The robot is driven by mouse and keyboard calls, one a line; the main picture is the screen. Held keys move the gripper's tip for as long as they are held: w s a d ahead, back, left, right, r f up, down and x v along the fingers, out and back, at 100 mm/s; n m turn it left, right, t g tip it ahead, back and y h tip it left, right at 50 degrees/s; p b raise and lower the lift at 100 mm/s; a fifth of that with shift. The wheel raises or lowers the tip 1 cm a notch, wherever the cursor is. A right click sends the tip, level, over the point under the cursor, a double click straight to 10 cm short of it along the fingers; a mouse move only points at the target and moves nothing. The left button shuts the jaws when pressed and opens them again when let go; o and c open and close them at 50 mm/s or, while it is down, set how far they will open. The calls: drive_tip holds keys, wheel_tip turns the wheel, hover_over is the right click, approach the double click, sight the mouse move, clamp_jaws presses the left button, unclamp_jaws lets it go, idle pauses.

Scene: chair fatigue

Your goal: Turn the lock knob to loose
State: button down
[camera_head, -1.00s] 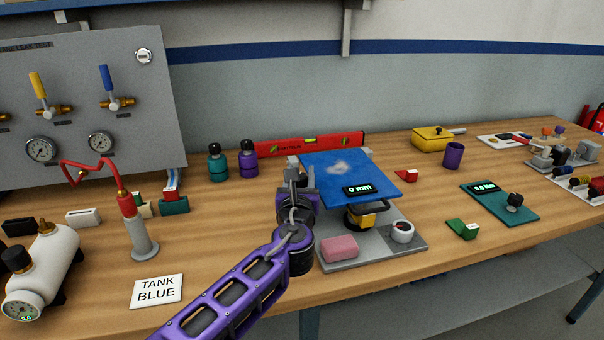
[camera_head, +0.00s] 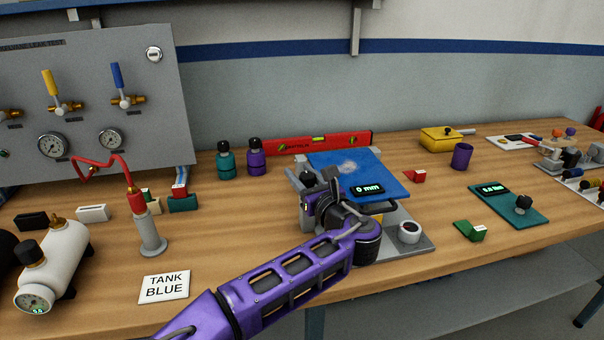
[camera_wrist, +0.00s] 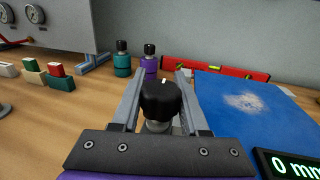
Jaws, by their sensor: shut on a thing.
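The lock knob is a black round knob with a small white mark on its top, standing on a grey metal stem. In the wrist view the knob (camera_wrist: 160,100) sits between the two grey fingers of my gripper (camera_wrist: 160,80), which is shut on it. In the head view the knob (camera_head: 308,177) shows just left of the blue plate (camera_head: 385,174), with my gripper (camera_head: 303,180) around it. The plate bears a pale patch and a display (camera_head: 367,190) reading 0 mm. My wrist hides much of the grey base below.
Teal (camera_head: 226,160) and purple (camera_head: 254,158) bottles and a red level (camera_head: 318,142) stand behind. A white gauge (camera_head: 409,232) is on the base's right side. A TANK BLUE card (camera_head: 164,287) lies at front left. A green block (camera_head: 470,230) lies to the right.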

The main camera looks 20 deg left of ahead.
drive_tip(key=shift+c, duration=2.1)
unclamp_jaws()
drive_tip(key=shift+s, duration=0.1)
